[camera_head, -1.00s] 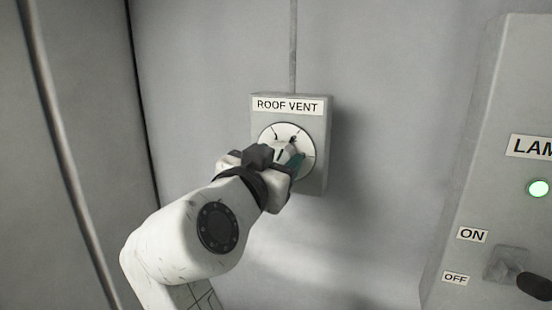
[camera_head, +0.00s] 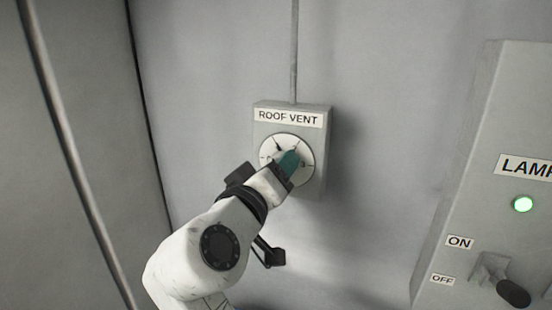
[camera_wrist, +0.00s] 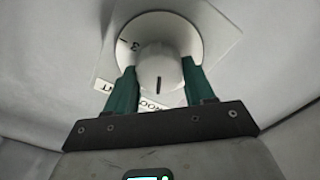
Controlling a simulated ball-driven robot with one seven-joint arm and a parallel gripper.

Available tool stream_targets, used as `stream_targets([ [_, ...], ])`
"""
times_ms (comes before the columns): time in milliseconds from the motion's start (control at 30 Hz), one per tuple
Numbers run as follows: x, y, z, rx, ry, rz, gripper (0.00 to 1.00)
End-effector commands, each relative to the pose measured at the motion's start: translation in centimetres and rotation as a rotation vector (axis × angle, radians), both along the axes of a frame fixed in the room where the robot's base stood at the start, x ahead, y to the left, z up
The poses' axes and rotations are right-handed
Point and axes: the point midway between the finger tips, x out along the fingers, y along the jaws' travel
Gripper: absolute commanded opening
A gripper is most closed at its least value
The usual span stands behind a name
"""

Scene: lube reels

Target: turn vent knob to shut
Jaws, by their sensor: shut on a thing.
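The vent knob (camera_wrist: 157,68) is a pale round knob on a white dial (camera_head: 273,145) with dark tick marks, on a grey box labelled ROOF VENT (camera_head: 289,118). My gripper (camera_head: 290,160) reaches it from the lower left, with teal fingers over the dial. In the wrist view, the fingers (camera_wrist: 160,82) stand on either side of the knob, shut on it. A dark line on the knob points to the bottom of that picture, toward the partly hidden label. A numeral 3 shows on the dial's upper left. In the head view the knob is mostly hidden.
A vertical pipe (camera_head: 294,50) runs up from the vent box. The wall between box and panel is bare.

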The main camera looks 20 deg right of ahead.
Motion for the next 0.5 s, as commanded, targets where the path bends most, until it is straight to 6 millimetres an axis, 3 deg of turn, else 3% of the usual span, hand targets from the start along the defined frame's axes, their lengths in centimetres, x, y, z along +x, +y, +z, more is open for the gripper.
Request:
stream_targets([
  [500, 0.14, 0.24, 0.31, -0.351, 0.348, 0.005, 0.23],
])
